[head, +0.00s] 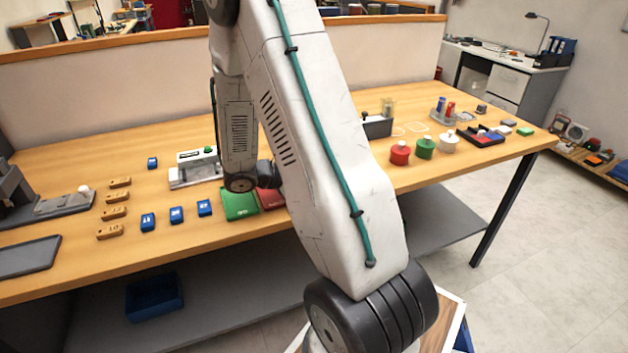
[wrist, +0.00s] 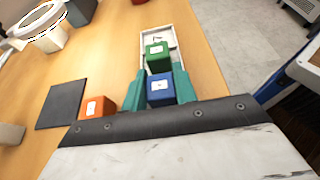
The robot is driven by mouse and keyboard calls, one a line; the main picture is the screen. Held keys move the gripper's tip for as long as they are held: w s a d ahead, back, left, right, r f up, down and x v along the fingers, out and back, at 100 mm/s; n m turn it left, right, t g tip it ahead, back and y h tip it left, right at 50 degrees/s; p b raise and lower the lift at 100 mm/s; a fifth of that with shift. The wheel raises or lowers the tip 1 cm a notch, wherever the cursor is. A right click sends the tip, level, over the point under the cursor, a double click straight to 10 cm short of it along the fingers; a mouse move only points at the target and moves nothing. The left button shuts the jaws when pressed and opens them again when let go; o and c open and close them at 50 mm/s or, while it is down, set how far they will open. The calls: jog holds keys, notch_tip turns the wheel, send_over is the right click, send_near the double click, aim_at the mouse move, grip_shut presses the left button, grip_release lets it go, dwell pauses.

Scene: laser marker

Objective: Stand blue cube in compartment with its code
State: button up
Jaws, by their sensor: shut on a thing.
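In the wrist view the blue cube (wrist: 160,91), with a white label on top, sits between the two teal fingers of my gripper (wrist: 160,86), which is shut on it. A narrow pale tray (wrist: 147,40) lies just beyond the fingers, with a dark mark at its far end. A green cube (wrist: 157,58) with a white label stands in the tray, right beyond the blue cube. I cannot tell whether the blue cube is inside the tray or above it; the fingers hide its sides. In the head view my arm hides the gripper and these cubes.
An orange cube (wrist: 97,107) and a dark pad (wrist: 62,103) lie left of my gripper in the wrist view. The head view shows blue blocks (head: 176,214), wooden pieces (head: 115,212), and red (head: 400,152) and green (head: 425,147) containers. Floor lies right of the table.

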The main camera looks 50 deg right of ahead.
dwell(0.3)
jog(key=o, duration=1.1)
jog(key=shift+a, duration=0.1)
jog(key=v, duration=0.7)
jog(key=shift+w+a+r, duration=0.15)
jog(key=shift+w+a, duration=0.05)
jog(key=shift+a, duration=0.05)
jog(key=s+a+m, duration=0.1)
jog(key=s+a+f+m+y, duration=0.1)
jog(key=shift+s+g+y, duration=0.25)
jog(key=shift+g+y, duration=0.05)
jog(key=shift+g, duration=0.1)
jog(key=s+a+r+m+t+y, duration=0.3)
jog(key=s+a+r, duration=0.1)
jog(key=a+r, duration=0.2)
jog(key=s+a+r+m+t+y, duration=0.3)
jog(key=s+a+r, duration=0.2)
jog(key=a, duration=0.4)
jog(key=s+a+r+m+t+y, duration=0.3)
jog(key=s+a+r+y, duration=0.1)
jog(key=a+r, duration=0.3)
jog(key=shift+s+a+r+m, duration=0.15)
jog(key=shift+s+a+m, duration=0.1)
jog(key=shift+s+m, duration=0.1)
